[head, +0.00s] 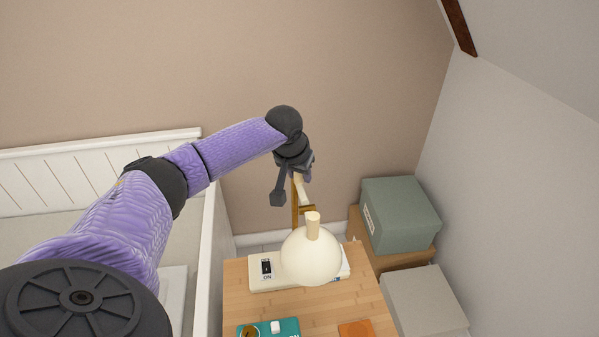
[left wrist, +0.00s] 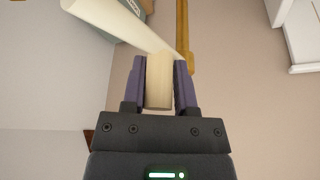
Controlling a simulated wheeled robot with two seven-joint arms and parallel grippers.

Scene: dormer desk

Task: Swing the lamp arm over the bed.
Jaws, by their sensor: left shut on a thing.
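The lamp has a cream round shade (head: 311,257) that hangs over the wooden desk in the head view. A pale lamp arm (head: 301,190) rises behind it, beside a brown-yellow post (head: 294,205). My left gripper (head: 306,175) is at the upper end of the lamp arm. In the left wrist view its two purple fingers (left wrist: 160,85) are shut on a cream piece of the lamp arm (left wrist: 159,78). The bed (head: 100,152), with a white slatted frame, stands to the left, partly hidden behind my left arm. My right gripper is not in view.
A white bed side (head: 207,265) runs along the desk's left.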

